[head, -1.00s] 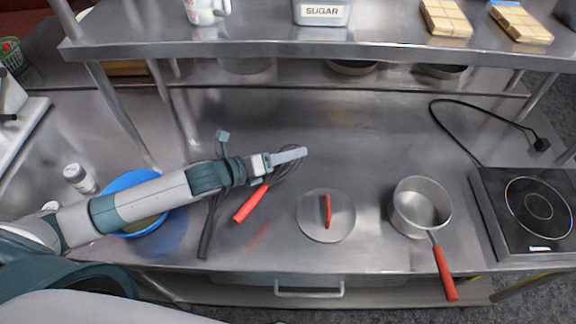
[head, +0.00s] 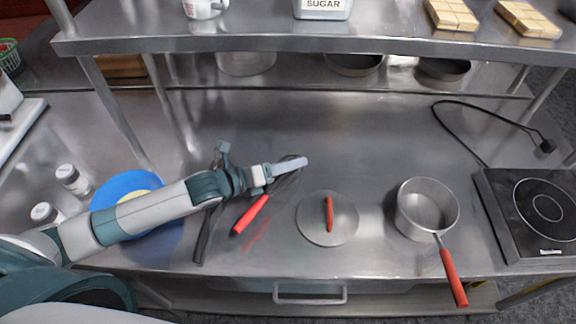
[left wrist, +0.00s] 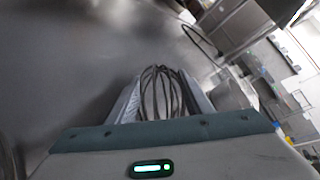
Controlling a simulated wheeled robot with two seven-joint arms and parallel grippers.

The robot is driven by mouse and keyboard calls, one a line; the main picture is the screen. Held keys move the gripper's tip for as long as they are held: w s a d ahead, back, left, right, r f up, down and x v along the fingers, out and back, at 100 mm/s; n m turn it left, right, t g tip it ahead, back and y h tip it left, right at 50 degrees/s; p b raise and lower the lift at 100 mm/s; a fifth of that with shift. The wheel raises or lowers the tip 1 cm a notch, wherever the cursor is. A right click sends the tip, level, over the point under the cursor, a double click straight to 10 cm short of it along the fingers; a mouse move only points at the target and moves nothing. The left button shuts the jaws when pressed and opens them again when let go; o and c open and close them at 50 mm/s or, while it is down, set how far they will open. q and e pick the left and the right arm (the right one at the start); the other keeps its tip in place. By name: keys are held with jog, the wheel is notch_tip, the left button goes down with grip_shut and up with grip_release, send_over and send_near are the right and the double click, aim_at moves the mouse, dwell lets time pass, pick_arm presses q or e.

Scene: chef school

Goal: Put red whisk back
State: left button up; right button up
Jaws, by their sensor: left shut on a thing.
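The red whisk lies at the middle left of the steel counter. Its red handle (head: 251,215) points toward the front edge, and its wire head is partly hidden by my left gripper (head: 290,168). In the left wrist view the whisk's wire loops (left wrist: 160,92) sit between the two fingers of the gripper (left wrist: 163,100), which is shut on them. The whisk appears at or very near the counter surface; the exact height is unclear. My right gripper is not in view.
A utensil with a black handle (head: 203,235) lies just left of the whisk. A blue bowl (head: 112,190) is behind my left arm. A lid (head: 312,228), a saucepan (head: 427,205) and a cooktop (head: 525,240) stand to the right. A shelf (head: 270,43) spans the back.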

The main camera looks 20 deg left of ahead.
aim_at(271, 190)
pick_arm(q)
jog(key=shift+f+b, duration=0.35)
jog(key=shift+f, duration=0.3)
jog(key=o, duration=1.2)
jog(key=shift+r, duration=0.1)
jog(key=shift+r+p, duration=0.45)
jog(key=shift+r, duration=0.1)
jog(key=shift+s+a, duration=0.2)
jog(key=shift+a, duration=0.05)
jog(key=b+v, duration=0.3)
jog(key=v, duration=0.7)
jog(key=shift+s+b, duration=0.1)
jog(key=shift+b, duration=0.3)
jog(key=shift+s+a+r, duration=0.35)
jog(key=shift+s+r, duration=0.05)
jog(key=shift+s, duration=0.05)
